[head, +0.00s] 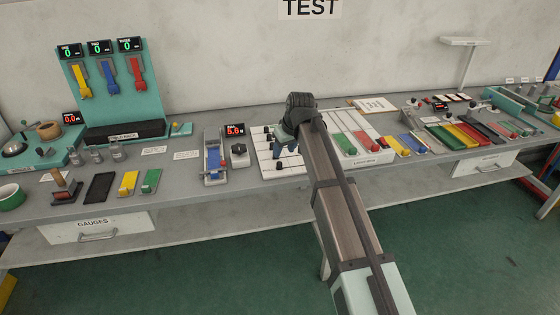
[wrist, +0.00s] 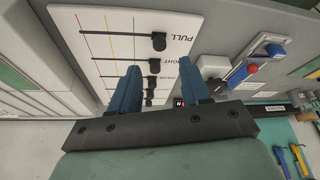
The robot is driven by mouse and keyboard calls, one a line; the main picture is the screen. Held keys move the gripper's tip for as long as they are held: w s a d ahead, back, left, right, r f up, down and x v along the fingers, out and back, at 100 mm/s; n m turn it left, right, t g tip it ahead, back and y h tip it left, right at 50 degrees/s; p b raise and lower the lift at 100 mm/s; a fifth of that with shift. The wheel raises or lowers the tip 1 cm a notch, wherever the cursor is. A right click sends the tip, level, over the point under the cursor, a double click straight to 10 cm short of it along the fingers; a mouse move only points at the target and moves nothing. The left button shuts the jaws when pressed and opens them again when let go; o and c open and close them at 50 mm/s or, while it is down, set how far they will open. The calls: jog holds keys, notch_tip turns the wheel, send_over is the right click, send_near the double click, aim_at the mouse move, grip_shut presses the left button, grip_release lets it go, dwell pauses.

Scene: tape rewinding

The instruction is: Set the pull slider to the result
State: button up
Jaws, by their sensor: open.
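The white slider panel (head: 290,168) lies on the bench, partly covered by my arm in the head view. In the wrist view the panel (wrist: 180,20) carries several parallel slots with black knobs. The pull slider knob (wrist: 158,41) is on the slot by the word PULL, at the label end, to the right of the thin red, yellow and green cross lines. My gripper (wrist: 160,78) is open, its two blue fingers apart and over the neighbouring rows. The fingertips appear short of the pull knob. In the head view my gripper (head: 285,132) is above the panel's back part.
A red display (head: 234,130) reading about 5.0 stands above a black dial (head: 239,152) left of the panel. A blue slide device (head: 214,160) is further left. The bench front edge is close by.

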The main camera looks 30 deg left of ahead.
aim_at(279, 162)
jog(key=x, duration=0.7)
jog(key=shift+a+f, duration=0.15)
jog(key=shift+f, duration=0.1)
grip_shut()
dwell(0.5)
